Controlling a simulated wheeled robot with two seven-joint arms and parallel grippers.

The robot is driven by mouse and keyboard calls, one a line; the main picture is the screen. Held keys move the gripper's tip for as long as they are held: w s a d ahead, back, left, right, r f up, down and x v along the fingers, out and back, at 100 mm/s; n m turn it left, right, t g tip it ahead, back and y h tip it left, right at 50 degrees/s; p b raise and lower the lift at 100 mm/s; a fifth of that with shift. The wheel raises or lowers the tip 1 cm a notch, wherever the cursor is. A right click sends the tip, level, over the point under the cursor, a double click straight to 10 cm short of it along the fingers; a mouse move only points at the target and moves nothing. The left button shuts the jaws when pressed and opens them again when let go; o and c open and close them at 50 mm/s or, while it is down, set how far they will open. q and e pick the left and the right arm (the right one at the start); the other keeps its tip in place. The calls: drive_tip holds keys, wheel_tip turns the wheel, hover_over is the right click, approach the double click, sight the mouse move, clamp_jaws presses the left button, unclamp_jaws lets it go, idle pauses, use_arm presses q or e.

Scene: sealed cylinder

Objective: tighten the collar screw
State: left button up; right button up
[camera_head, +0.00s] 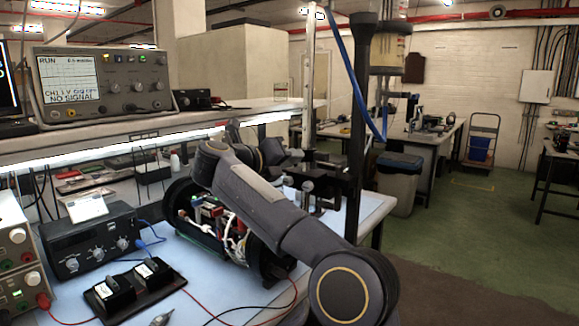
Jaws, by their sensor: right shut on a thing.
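The cylinder (180,200) lies on the bench with its side open, showing wires and circuit boards. Its dark end ring (273,262) is partly behind my right arm. My right arm crosses in front of the cylinder from the lower right. Its gripper (290,157) is beyond the cylinder, near a dark fixture with clamps (325,190). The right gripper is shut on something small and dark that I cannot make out. I cannot pick out the collar screw. My left gripper is not in view.
A black power supply (90,240) and two small meters (135,288) with red and black leads stand at the left. An oscilloscope (103,85) sits on the shelf (230,118). A dark post (358,130) rises at the bench's right edge. The blue-white mat (365,212) is bare there.

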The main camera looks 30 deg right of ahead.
drive_tip(key=shift+w+a+f+m+b, duration=0.1)
drive_tip(key=shift+a+f+m+b, duration=0.2)
drive_tip(key=shift+m, duration=0.4)
drive_tip(key=shift+d+r, duration=0.1)
drive_tip(key=shift+r, duration=0.05)
drive_tip(key=o, duration=1)
drive_tip(key=shift+r, duration=0.15)
drive_tip(key=v, duration=0.8)
drive_tip(key=shift+d, duration=0.15)
